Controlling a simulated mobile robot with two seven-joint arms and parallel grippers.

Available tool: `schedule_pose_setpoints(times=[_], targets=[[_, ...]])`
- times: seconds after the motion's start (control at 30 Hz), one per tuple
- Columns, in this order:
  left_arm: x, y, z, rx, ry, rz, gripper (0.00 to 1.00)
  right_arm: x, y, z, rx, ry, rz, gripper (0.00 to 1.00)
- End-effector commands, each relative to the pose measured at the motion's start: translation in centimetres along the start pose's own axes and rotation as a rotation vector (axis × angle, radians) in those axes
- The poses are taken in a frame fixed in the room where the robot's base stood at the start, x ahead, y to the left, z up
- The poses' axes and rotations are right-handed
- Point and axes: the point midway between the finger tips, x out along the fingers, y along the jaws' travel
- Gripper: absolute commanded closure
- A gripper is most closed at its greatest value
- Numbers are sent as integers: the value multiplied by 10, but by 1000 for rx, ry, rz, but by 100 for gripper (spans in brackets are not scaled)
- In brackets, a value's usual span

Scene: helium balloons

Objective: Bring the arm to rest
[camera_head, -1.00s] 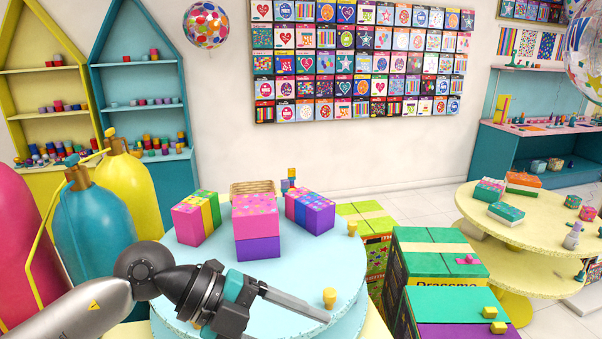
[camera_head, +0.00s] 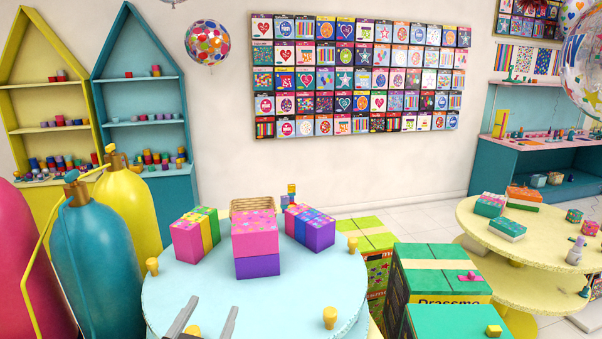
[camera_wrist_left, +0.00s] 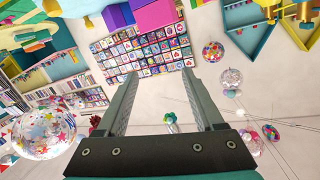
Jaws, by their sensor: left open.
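My left gripper (camera_head: 206,318) shows at the bottom of the head view, with only its two finger tips in frame over the front of the round light-blue table (camera_head: 270,292). The fingers are apart with nothing between them. In the left wrist view the same gripper (camera_wrist_left: 160,95) has its two fingers spread and empty, with the wall and balloons behind. The rest of the left arm is out of the head view. My right gripper is not in view.
Gift boxes (camera_head: 256,267) stand on the table. Small yellow weights (camera_head: 330,318) sit near its edge. Gas cylinders (camera_head: 92,258) stand close at the left. Large boxes (camera_head: 440,272) and a yellow round table (camera_head: 520,240) are at the right.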

Motion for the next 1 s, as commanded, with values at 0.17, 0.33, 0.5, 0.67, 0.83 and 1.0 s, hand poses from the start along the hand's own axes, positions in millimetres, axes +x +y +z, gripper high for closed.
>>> schedule_pose_setpoints(times=[0.17,0.33,0.5,0.67,0.83,1.0], targets=[[-48,1,102,-58,-438,-4,31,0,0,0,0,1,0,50],[-108,16,166,-79,-770,66,31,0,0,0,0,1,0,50],[-169,33,202,-94,-1024,169,31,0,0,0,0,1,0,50],[-185,49,246,-93,-1131,223,31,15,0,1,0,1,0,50],[-171,64,307,-91,-1147,226,31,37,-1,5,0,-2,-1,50],[-161,84,384,-87,-1170,233,31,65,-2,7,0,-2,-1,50]])
